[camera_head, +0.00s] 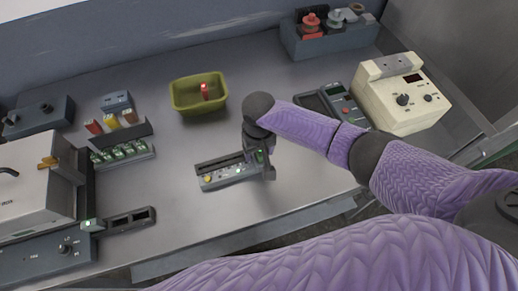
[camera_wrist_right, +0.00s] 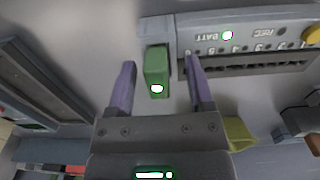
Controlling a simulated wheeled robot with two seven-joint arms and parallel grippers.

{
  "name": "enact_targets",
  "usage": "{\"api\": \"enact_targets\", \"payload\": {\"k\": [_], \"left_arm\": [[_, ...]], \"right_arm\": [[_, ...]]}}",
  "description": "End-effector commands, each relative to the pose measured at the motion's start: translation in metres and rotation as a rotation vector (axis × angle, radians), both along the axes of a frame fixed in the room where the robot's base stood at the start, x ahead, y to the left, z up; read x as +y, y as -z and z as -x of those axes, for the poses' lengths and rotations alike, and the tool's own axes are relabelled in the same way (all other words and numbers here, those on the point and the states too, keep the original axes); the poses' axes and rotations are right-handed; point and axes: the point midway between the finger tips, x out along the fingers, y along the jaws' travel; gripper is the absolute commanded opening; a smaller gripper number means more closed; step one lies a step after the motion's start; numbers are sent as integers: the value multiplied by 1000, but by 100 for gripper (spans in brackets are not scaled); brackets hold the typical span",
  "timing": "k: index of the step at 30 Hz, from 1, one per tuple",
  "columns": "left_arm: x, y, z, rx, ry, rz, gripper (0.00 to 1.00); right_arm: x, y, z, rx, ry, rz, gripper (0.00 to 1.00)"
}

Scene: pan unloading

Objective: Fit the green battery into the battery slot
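The green battery (camera_wrist_right: 157,66) is a small green block with a lit white spot on its near end. In the right wrist view it lies between the two fingers of my right gripper (camera_wrist_right: 160,63), with a gap on each side. The fingers are open. The battery's far end meets a grey housing at the end of a device (camera_wrist_right: 240,45) marked BATT; I cannot tell how deep it sits in the slot. In the head view my right gripper (camera_head: 262,160) is at the right end of this device (camera_head: 222,172) and hides the battery. My left gripper is not in view.
A green bin (camera_head: 185,104) with a red item stands behind. Left are a rack of coloured cylinders (camera_head: 112,124), a row of green pieces (camera_head: 125,152) and a boxy machine (camera_head: 35,185). A cream instrument (camera_head: 400,95) stands right.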

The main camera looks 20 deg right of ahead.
Motion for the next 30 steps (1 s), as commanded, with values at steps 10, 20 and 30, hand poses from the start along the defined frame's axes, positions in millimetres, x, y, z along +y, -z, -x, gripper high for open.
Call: {"api": "enact_targets", "payload": {"k": [10,20,30], "left_arm": [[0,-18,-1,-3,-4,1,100],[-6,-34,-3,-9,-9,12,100],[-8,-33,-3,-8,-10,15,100]], "right_arm": [[0,-40,-1,-4,-2,-2,67],[0,-98,0,-1,1,0,67],[0,-99,0,0,0,0,67]]}}
